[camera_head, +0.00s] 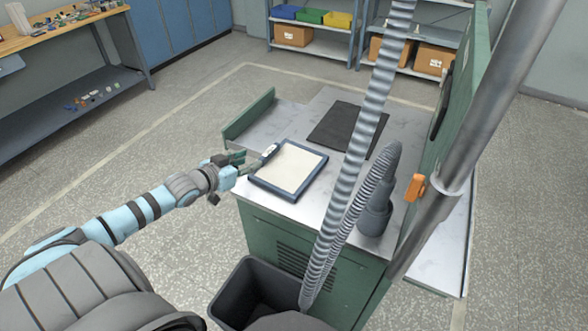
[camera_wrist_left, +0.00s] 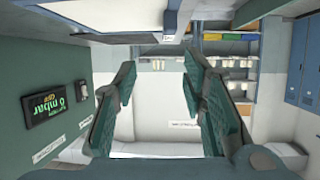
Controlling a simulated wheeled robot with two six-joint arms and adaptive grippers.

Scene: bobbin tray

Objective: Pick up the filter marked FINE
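A flat filter (camera_head: 291,168) with a white face and a blue frame lies on the left part of the metal bench top. A small pale tab (camera_head: 269,150) shows at its left edge; its lettering is too small to read in the head view. My left gripper (camera_head: 240,164) is beside that left edge. In the left wrist view, the two fingers of my left gripper (camera_wrist_left: 160,72) are spread apart with nothing clearly between them. A pale panel (camera_wrist_left: 75,18) with a small label at its edge crosses the top there. My right gripper is not in view.
A dark mat (camera_head: 346,127) lies behind the filter on the bench. A grey ribbed hose (camera_head: 362,110) and a grey nozzle (camera_head: 375,205) stand to the right. A black bin (camera_head: 226,303) is below the bench front. A pressure display (camera_wrist_left: 48,106) shows in the wrist view.

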